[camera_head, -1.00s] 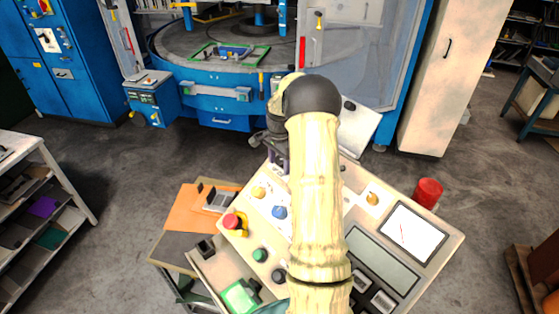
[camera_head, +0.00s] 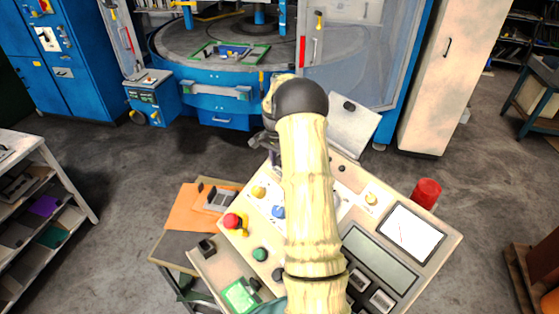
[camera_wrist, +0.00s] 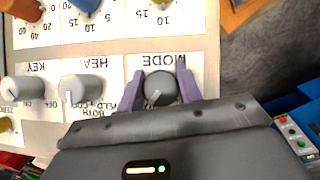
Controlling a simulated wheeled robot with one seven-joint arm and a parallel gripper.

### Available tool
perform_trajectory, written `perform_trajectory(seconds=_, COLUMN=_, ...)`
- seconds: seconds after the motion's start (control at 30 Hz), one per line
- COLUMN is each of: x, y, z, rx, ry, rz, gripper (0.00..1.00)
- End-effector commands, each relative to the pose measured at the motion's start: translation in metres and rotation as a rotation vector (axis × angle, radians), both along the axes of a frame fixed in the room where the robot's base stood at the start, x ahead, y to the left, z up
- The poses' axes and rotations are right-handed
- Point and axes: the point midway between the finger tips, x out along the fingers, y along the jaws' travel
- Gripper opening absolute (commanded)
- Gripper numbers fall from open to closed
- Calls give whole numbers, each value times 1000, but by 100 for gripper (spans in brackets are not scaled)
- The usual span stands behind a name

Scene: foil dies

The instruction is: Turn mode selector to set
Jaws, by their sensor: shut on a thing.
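The mode selector (camera_wrist: 160,88) is a round dark grey knob with a pale pointer mark, under the upside-down label MODE (camera_wrist: 163,60) in the wrist view. Its pointer slants toward the lower left of that view. My gripper (camera_wrist: 160,86) has one purple finger on each side of the knob and is shut on it. Whether the pointer lines up with a printed position cannot be read, because my gripper body covers the area below. In the head view my arm hides the selector and most of my gripper.
Two light grey knobs, labelled HEA (camera_wrist: 82,89) and KEY (camera_wrist: 22,90), sit left of the selector.

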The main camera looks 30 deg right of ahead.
Motion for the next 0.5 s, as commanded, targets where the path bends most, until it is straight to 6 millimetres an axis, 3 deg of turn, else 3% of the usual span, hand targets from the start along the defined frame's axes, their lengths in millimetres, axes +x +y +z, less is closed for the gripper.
perform_trajectory(seconds=0.5, x=0, y=-1, z=2, rx=-37, ry=261, rz=382, gripper=12)
